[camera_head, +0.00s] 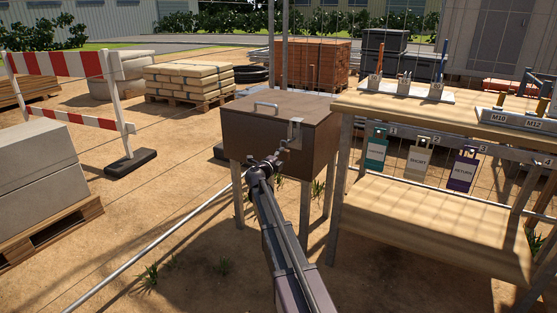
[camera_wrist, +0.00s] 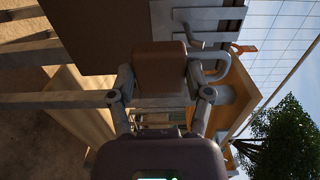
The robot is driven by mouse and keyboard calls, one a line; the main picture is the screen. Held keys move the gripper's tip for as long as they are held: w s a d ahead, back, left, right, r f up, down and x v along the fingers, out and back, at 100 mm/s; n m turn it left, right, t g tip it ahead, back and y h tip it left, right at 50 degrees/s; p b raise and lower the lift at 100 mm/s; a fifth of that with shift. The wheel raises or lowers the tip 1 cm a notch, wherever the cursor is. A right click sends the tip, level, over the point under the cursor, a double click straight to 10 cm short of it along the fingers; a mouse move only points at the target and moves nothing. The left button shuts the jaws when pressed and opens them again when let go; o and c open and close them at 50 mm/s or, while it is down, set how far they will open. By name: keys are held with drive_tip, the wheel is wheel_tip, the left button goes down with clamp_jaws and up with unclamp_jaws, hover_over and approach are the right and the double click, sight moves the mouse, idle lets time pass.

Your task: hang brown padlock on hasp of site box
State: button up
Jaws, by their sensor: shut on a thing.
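The brown padlock (camera_wrist: 160,68) is held between the fingers of my gripper (camera_wrist: 160,76) in the wrist view. Its grey shackle (camera_wrist: 222,66) sticks out to the right, which is the upward side in that turned view. The brown site box (camera_head: 262,116) stands on legs in the head view, with its lid shut. The grey hasp (camera_head: 295,132) is on its front, and it also shows in the wrist view (camera_wrist: 212,20). The shackle is close beside the hasp's bent staple (camera_wrist: 188,38); I cannot tell whether they touch. My gripper (camera_head: 274,160) is just in front of the box, below the hasp.
A striped barrier (camera_head: 60,62) and a pallet with grey blocks (camera_head: 40,185) are at the left. Sandy ground lies open between.

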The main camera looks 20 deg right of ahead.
drive_tip(key=shift+w+d, duration=0.35)
drive_tip(key=shift+d, duration=0.1)
drive_tip(key=shift+w+d, duration=0.2)
drive_tip(key=shift+d, duration=0.1)
idle(0.9)
drive_tip(key=shift+x, duration=2.25)
drive_tip(key=shift+s+f+b, duration=0.1)
drive_tip(key=shift+f+b, duration=0.2)
drive_tip(key=shift+a+f, duration=0.1)
drive_tip(key=shift+f, duration=0.1)
drive_tip(key=o, duration=1.3)
drive_tip(key=shift+o, duration=0.2)
drive_tip(key=shift+f+b, duration=0.25)
drive_tip(key=shift+b, duration=0.2)
